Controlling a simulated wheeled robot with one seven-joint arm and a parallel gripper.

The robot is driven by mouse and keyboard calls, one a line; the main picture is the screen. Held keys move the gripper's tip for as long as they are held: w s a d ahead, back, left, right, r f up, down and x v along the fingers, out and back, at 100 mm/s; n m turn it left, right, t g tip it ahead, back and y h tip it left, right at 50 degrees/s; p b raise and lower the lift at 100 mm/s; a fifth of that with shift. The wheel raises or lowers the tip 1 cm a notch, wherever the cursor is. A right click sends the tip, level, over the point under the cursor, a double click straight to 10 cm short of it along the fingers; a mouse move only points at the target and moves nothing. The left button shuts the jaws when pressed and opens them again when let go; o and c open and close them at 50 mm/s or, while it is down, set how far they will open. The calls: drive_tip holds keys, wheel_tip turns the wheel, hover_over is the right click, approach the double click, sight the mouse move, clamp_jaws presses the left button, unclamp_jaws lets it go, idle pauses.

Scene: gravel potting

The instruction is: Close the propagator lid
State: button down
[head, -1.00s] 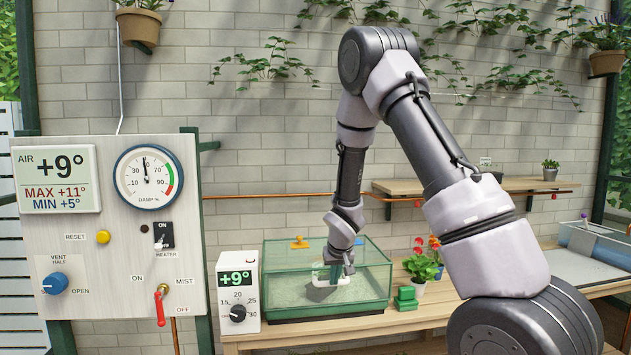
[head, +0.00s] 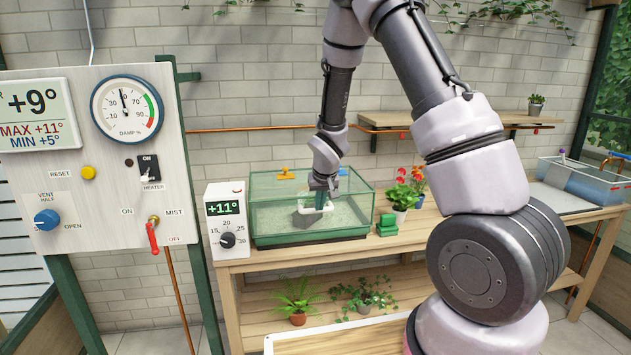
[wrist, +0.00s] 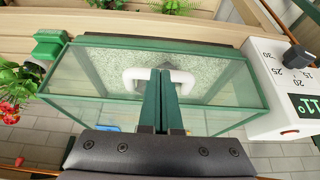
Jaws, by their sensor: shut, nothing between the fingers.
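The propagator (head: 345,233) is a green-framed glass box on the wooden bench in the head view, with pale granular material inside. An orange piece (head: 286,174) sits at its top back edge. A white U-shaped handle (wrist: 133,76) shows in the wrist view; it also shows in the head view (head: 327,208). My gripper (wrist: 161,76) is shut and empty, its dark green fingers overlapping the middle of the handle. I cannot tell whether they touch it. The lid's exact position is unclear through the glass, and the fingers hide part of the handle.
A white thermostat box (head: 228,222) reading +11° stands close left of the propagator. Green blocks (head: 387,225) and a potted red flower (head: 402,192) stand to its right. A control board (head: 110,205) is at left. A water trough (head: 585,185) is at far right.

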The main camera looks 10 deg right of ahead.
drive_tip(key=s+r, duration=0.2)
drive_tip(key=s, duration=0.8)
drive_tip(key=s+d+r+m+y, duration=0.1)
drive_tip(key=s+d+r+m, duration=0.15)
drive_tip(key=r, duration=0.65)
drive_tip(key=s+d+r+m, duration=0.1)
drive_tip(key=s+d+r, duration=0.25)
drive_tip(key=r, duration=0.55)
drive_tip(key=s+r+t+y, duration=0.1)
drive_tip(key=s+r+t, duration=0.1)
drive_tip(key=s+r, duration=0.9)
drive_tip(key=s, duration=0.3)
drive_tip(key=shift+d+r+m, duration=0.2)
drive_tip(key=shift+r+m, duration=0.15)
